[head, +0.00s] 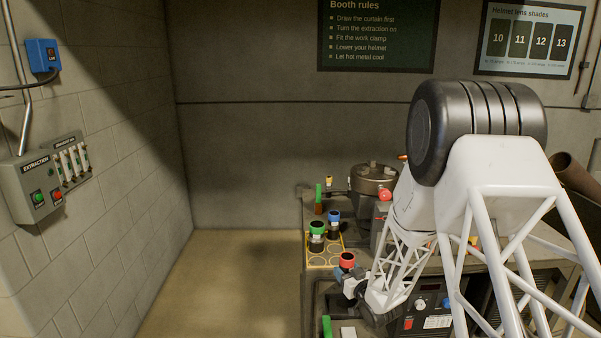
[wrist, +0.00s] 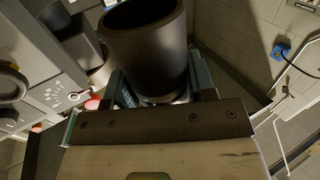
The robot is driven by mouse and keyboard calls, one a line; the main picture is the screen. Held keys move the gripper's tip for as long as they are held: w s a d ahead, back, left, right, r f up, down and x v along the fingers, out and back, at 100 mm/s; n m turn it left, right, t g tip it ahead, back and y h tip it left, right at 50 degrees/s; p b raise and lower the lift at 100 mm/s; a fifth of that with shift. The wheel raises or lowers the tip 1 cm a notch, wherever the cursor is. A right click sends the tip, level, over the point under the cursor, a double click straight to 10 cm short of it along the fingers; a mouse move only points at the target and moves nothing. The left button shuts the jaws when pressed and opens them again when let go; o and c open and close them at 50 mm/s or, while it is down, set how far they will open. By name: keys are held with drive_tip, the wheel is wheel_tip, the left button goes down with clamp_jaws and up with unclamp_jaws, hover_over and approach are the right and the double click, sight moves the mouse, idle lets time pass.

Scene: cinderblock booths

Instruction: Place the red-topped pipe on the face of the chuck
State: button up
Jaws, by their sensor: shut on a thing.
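The red-topped pipe (head: 347,260) is a short dark tube with a red band at its top, upright in the head view at the front left of the bench. My gripper (head: 352,283) is shut on it. In the wrist view the dark pipe (wrist: 147,55) fills the space between the two fingers of my gripper (wrist: 160,88), its open end toward the top of the picture; the red band does not show there. The chuck (head: 374,172) is a round metal drum farther back on the bench, apart from the pipe.
A yellow-outlined rack (head: 311,263) with round spots bears a green-topped pipe (head: 317,238) and a blue-topped pipe (head: 333,224), between my gripper and the chuck. A red knob (head: 384,195) sits before the chuck. A welder box (head: 425,314) stands below. The left floor is clear.

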sight(350, 268)
wheel_tip(350, 268, down, 30)
drive_tip(key=d+m+t+h, duration=0.1)
drive_tip(key=d+m+h, duration=0.1)
drive_tip(key=m+h, duration=0.2)
drive_tip(key=h, duration=0.3)
drive_tip(key=shift+s+r+m+t, duration=0.25)
drive_tip(key=shift+m+t, duration=0.05)
drive_tip(key=shift+m, duration=0.1)
drive_tip(key=shift+r, duration=0.1)
drive_tip(key=r+n+y, duration=0.1)
drive_tip(key=r+y, duration=0.1)
drive_tip(key=r, duration=0.8)
drive_tip(key=a+r+n+g+y, duration=0.1)
drive_tip(key=r+n+y, duration=0.1)
drive_tip(key=r, duration=0.9)
drive_tip(key=a+r+n+g+y, duration=0.1)
drive_tip(key=r+n+y, duration=0.1)
drive_tip(key=r, duration=0.9)
drive_tip(key=shift+s+r+y, duration=0.15)
drive_tip(key=shift+s+y, duration=0.1)
drive_tip(key=shift+y, duration=0.65)
drive_tip(key=w, duration=0.4)
drive_tip(key=w+f, duration=0.1)
drive_tip(key=w, duration=0.9)
drive_tip(key=shift+w+a+f, duration=0.15)
drive_tip(key=shift+a, duration=0.1)
drive_tip(key=shift+w, duration=0.1)
